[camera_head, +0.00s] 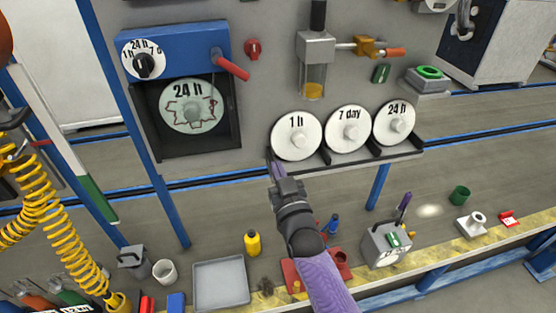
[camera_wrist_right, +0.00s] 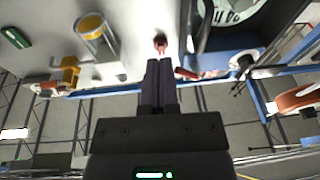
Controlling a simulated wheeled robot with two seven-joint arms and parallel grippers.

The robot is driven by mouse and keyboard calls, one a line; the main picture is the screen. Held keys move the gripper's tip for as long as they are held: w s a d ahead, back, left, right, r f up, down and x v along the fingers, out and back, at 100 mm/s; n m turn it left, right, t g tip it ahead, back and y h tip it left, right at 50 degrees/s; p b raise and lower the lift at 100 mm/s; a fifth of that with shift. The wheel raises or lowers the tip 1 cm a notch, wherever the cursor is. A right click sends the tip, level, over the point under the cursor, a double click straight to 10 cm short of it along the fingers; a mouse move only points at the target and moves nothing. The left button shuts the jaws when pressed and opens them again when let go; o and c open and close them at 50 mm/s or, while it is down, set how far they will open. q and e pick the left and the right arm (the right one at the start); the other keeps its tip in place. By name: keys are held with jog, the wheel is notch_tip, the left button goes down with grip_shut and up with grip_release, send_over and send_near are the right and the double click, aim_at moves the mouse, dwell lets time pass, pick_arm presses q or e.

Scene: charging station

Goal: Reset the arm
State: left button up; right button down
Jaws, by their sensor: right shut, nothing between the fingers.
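My right gripper (camera_head: 272,160) is shut and empty in the head view, just left of the white disc marked 1 h (camera_head: 296,136), in front of the grey panel. Its arm comes up from the bottom middle. In the right wrist view the two dark fingers (camera_wrist_right: 160,66) lie together, pointing at the panel, with a small red knob (camera_wrist_right: 160,40) beyond their tips. My left gripper is in neither view.
A blue recorder box (camera_head: 190,48) with a 24 h disc (camera_head: 192,106) and a red lever (camera_head: 231,64) is on the panel's left. Discs marked 7 day (camera_head: 348,129) and 24 h (camera_head: 396,124) sit on the rack. A grey tray (camera_head: 221,283) and yellow bottle (camera_head: 253,243) stand below.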

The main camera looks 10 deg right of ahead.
jog(key=shift+f, duration=0.15)
dwell(0.3)
jog(key=s+d+f+g+b, duration=0.1)
jog(key=s+f+g+b, duration=0.45)
jog(key=f, duration=1.05)
jog(key=s+f+g+b, duration=0.25)
jog(key=s+f, duration=0.55)
jog(key=f, duration=0.7)
jog(key=s+d+f+g+b, duration=0.2)
jog(key=s+f+g, duration=0.2)
jog(key=s+f, duration=0.3)
jog(key=s+d+f+g+h+b, duration=0.1)
jog(key=s+f, duration=0.6)
jog(key=s, duration=0.8)
jog(key=s+d+f+n+g+b, duration=0.1)
jog(key=s+d+f+g+b, duration=0.2)
jog(key=s+f+g, duration=0.3)
jog(key=s, duration=0.4)
jog(key=shift+s+f+g+h, duration=0.3)
jog(key=shift+s+f, duration=0.1)
